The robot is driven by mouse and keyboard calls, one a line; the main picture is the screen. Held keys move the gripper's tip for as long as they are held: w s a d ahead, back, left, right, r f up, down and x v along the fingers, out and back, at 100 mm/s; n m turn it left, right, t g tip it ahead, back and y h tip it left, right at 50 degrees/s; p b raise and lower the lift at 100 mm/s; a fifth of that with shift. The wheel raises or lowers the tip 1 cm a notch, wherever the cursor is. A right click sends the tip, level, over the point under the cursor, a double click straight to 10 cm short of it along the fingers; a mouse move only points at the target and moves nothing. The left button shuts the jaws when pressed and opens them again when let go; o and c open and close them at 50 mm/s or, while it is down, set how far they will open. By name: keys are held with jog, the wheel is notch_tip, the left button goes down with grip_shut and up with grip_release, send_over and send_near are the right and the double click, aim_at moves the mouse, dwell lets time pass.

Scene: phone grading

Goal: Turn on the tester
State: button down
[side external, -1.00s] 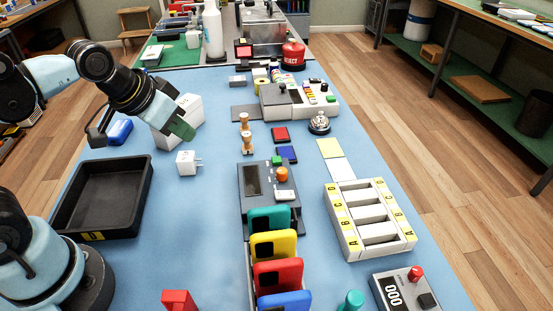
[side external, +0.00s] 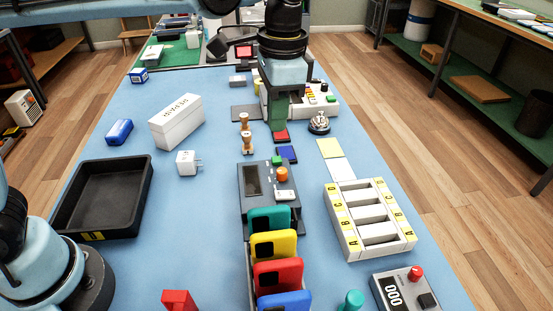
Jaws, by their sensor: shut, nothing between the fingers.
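The tester, a dark grey box (side external: 258,203) with a dark screen, sits mid-table behind the row of phones. It bears a green button (side external: 277,160), an orange knob (side external: 282,174) and a whitish switch or label (side external: 285,195). My gripper (side external: 280,127) points down with its green fingers shut and empty. It is beyond the tester in the picture, over or just behind a small red pad (side external: 281,137). I cannot tell how far its tips are above the table. The tester's screen looks dark.
Colored phones (side external: 273,245) stand in a rack in front of the tester. A lettered white rack (side external: 367,221) and a bell (side external: 319,123) are to the right. A black tray (side external: 146,205), white box (side external: 176,123) and charger (side external: 187,163) are left. Wooden figures (side external: 245,143) stand near the gripper.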

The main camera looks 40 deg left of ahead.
aim_at(278, 194)
jog(key=d, duration=0.2)
jog(key=d+m+g, duration=0.1)
jog(key=shift+w+f+y, duration=0.2)
jog(key=shift+f+y, duration=0.1)
jog(key=shift+f, duration=0.1)
jog(key=f, duration=0.4)
jog(key=s+a+f, duration=0.1)
jog(key=f, duration=0.8)
jog(key=shift+s+a+f, duration=0.2)
jog(key=shift+a+f, duration=0.05)
jog(key=shift+f, duration=0.1)
